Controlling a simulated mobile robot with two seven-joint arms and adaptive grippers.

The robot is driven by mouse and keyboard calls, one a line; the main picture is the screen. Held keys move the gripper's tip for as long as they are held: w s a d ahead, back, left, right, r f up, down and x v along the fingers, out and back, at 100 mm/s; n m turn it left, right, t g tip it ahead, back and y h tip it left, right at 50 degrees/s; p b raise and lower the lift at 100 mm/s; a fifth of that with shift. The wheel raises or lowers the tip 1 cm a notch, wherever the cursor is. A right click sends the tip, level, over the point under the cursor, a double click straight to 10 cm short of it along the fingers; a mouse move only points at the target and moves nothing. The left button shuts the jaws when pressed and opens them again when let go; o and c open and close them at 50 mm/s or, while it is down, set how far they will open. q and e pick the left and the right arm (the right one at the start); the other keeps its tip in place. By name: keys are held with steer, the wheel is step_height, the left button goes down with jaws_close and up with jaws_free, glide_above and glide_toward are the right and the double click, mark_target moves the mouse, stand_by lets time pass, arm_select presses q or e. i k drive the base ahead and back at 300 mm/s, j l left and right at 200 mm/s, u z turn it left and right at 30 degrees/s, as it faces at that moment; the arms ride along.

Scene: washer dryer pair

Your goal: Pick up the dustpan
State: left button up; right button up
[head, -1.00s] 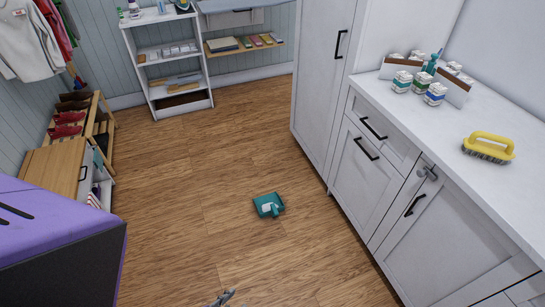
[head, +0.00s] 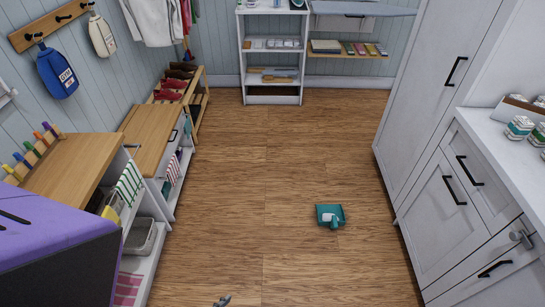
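The teal dustpan (head: 330,215) lies on the wooden floor right of the middle, in front of the white cabinets. A pale patch shows on it, and its handle side points toward me. Nothing touches it. A small grey tip of what looks like my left gripper (head: 222,300) shows at the bottom edge, nearer to me and left of the dustpan. Most of that gripper is cut off, so its opening is hidden. My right gripper is out of view.
White cabinets (head: 450,200) with black handles stand close on the right. Low wooden-topped shelves (head: 152,135) and a shoe rack (head: 197,100) line the left. A white shelf unit (head: 272,98) stands at the back. The floor (head: 250,180) between is clear.

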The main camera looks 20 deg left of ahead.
mark_target(333, 216)
steer(key=i+z, duration=0.25)
steer(key=i, duration=0.2)
steer(key=i+j+z, duration=0.2)
steer(key=i, duration=0.2)
steer(key=i+j+z, duration=0.1)
steer(key=i+z, duration=0.15)
steer(key=i, duration=0.2)
steer(key=i+j+z, duration=0.2)
steer(key=i, duration=0.2)
